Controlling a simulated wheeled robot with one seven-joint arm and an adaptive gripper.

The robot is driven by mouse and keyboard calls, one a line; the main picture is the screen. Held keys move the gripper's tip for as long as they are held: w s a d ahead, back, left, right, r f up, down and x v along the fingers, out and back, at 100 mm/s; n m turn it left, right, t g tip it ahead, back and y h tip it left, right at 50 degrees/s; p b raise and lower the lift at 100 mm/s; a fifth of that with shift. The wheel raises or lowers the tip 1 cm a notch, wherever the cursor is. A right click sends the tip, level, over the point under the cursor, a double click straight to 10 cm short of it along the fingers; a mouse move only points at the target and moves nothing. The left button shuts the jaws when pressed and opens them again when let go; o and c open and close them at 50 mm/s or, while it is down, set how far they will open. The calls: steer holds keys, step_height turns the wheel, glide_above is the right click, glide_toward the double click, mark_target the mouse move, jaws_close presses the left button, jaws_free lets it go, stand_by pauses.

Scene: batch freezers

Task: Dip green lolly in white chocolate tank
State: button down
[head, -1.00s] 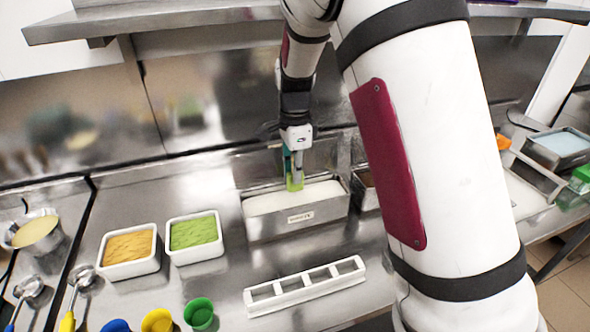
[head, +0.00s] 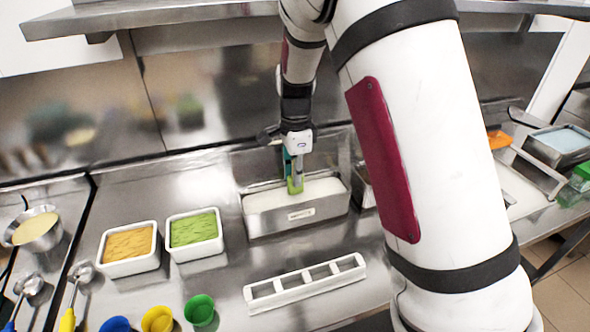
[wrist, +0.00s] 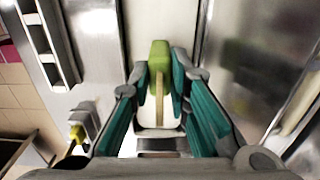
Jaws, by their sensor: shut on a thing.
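The green lolly (head: 295,185) is in my gripper (head: 293,170), over the tank of white chocolate (head: 297,218) in the head view. The tank is a steel rectangular pan with a small label on its front and a pale, level filling. My gripper (wrist: 160,110) is shut on the lolly; in the wrist view the green lolly (wrist: 159,58) shows between the teal fingers with its pale stick toward me. The lolly's lower end reaches the pale filling or hangs just above it; I cannot tell which.
A white slotted holder (head: 305,285) stands in front of the tank. White tubs of orange topping (head: 129,248) and green topping (head: 195,233) stand to the left. Another steel pan (head: 363,187) adjoins the tank's right side, partly behind my arm. A steel shelf (head: 150,18) hangs above.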

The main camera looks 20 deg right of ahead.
mark_target(295, 193)
steer(key=shift+f+b, duration=0.55)
steer(key=shift+f, duration=2.4)
steer(key=shift+r, duration=0.15)
steer(key=shift+r+p, duration=1.25)
steer(key=shift+r, duration=2.5)
steer(key=shift+r+p, duration=0.55)
steer(key=shift+r, duration=1.95)
